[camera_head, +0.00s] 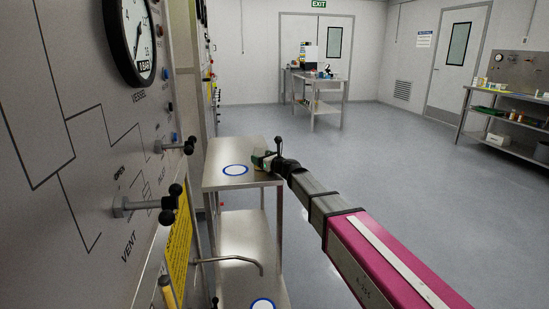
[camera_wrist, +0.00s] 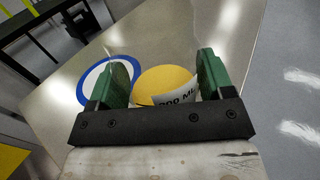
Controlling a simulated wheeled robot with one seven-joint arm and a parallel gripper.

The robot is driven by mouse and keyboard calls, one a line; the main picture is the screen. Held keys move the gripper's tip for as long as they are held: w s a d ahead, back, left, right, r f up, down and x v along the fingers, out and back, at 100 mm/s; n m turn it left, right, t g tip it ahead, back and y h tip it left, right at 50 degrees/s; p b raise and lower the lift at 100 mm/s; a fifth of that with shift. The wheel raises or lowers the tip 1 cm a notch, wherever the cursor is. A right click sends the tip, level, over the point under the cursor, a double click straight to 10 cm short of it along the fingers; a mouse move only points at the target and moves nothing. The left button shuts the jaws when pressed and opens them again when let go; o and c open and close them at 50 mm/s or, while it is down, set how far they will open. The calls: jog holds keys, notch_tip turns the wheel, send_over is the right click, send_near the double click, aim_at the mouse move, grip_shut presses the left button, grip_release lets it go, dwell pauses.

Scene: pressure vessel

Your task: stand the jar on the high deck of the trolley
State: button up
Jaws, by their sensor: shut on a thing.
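The jar has a yellow-orange round top (camera_wrist: 168,80) and a white label reading part of "200 ML"; it sits between my green fingers in the wrist view. My gripper (camera_wrist: 163,62) is shut on it. In the head view my gripper (camera_head: 263,159) is over the right part of the trolley's high deck (camera_head: 222,151), and the jar is too small to make out clearly. A blue ring with a white middle (camera_head: 235,170) marks the high deck, left of my gripper. In the wrist view the ring (camera_wrist: 92,90) is partly behind the left finger. I cannot tell whether the jar touches the deck.
The trolley's lower deck (camera_head: 240,235) has another blue ring (camera_head: 263,304) near its front. A panel (camera_head: 75,130) with a gauge, valve handles and a bent pipe (camera_head: 235,260) stands close on the left. Floor right of the trolley is clear. Benches (camera_head: 318,82) stand farther back.

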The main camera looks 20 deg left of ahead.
jog(key=shift+f, duration=0.15)
jog(key=o, duration=1)
jog(key=shift+s+d+r, duration=0.15)
jog(key=shift+d+r, duration=0.05)
jog(key=v, duration=1.1)
jog(key=shift+s+d, duration=0.15)
jog(key=shift+d, duration=0.05)
jog(key=shift+d, duration=0.1)
